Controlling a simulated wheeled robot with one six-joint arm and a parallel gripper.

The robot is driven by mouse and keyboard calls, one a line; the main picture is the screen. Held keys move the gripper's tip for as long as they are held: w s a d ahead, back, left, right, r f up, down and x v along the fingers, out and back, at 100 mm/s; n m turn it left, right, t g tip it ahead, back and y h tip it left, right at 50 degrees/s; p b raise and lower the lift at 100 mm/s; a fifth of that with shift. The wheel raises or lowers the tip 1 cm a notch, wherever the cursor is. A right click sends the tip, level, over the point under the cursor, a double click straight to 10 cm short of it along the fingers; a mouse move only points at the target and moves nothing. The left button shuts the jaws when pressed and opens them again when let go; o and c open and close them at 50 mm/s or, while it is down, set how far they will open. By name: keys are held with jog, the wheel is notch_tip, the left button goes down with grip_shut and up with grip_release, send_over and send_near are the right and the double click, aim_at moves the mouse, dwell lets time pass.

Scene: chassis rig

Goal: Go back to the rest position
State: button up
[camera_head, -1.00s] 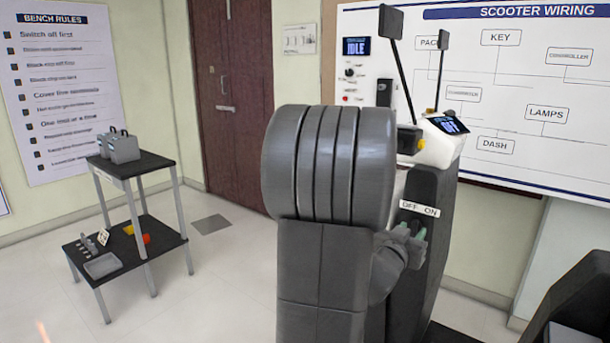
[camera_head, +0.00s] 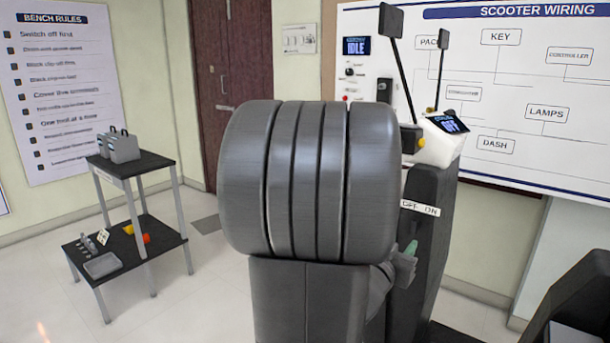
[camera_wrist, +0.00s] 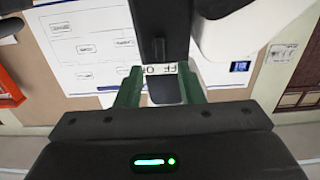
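The scooter rig (camera_head: 428,250) stands upright right of my arm, with a dark body and a white dash (camera_head: 437,147) whose small screen reads OFF. My gripper (camera_head: 405,262) is just below that label, mostly hidden behind my arm in the head view. In the wrist view, the two green fingers of my gripper (camera_wrist: 161,92) are apart, with the dark scooter front and part of the label (camera_wrist: 160,69) beyond them. Nothing shows held.
A black two-shelf stand (camera_head: 140,165) is at the left, with a grey case (camera_head: 122,149) on top and a tray (camera_head: 103,265) and small parts below. The wiring board (camera_head: 540,110) is on the wall behind the scooter. Floor between stand and arm is clear.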

aim_at(413, 228)
jog(key=x, duration=0.8)
jog(key=shift+w+d+m, duration=0.15)
jog(key=shift+w+m, duration=0.05)
jog(key=shift+m, duration=0.1)
jog(key=shift+s+m, duration=0.15)
jog(key=shift+m, duration=0.65)
jog(key=m+b, duration=0.1)
jog(key=m, duration=0.8)
jog(key=shift+r+m, duration=0.1)
jog(key=shift+m, duration=0.2)
jog(key=shift+s+a, duration=0.1)
jog(key=shift+a, duration=0.2)
jog(key=shift+v, duration=1)
jog(key=shift+s+a, duration=0.2)
jog(key=shift+s, duration=0.15)
jog(key=shift+b, duration=0.3)
